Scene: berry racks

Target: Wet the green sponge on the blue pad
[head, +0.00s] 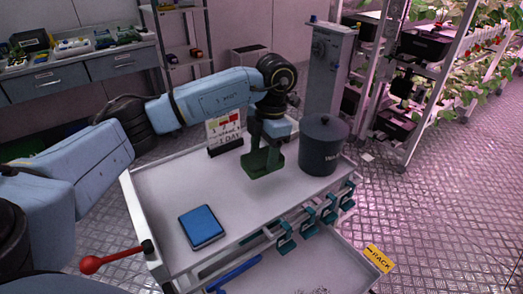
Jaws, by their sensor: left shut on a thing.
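The blue pad (201,226) lies flat on the left front part of the white cart top (165,185). My left gripper (264,152) points down over the back middle of the cart. It is shut on the green sponge (263,167), a dark green block at its fingertips. The sponge is behind and to the right of the pad, apart from it. I cannot tell whether it touches the cart top. The fingers blend with the sponge in colour. My right gripper is not in view.
A dark lidded bin (322,148) stands right of my gripper. A small sign (224,132) stands at the back edge. Teal clips (308,217) line the front right rail above an open drawer (300,268) with a blue tool (235,274). A red-knobbed lever (92,264) sticks out left.

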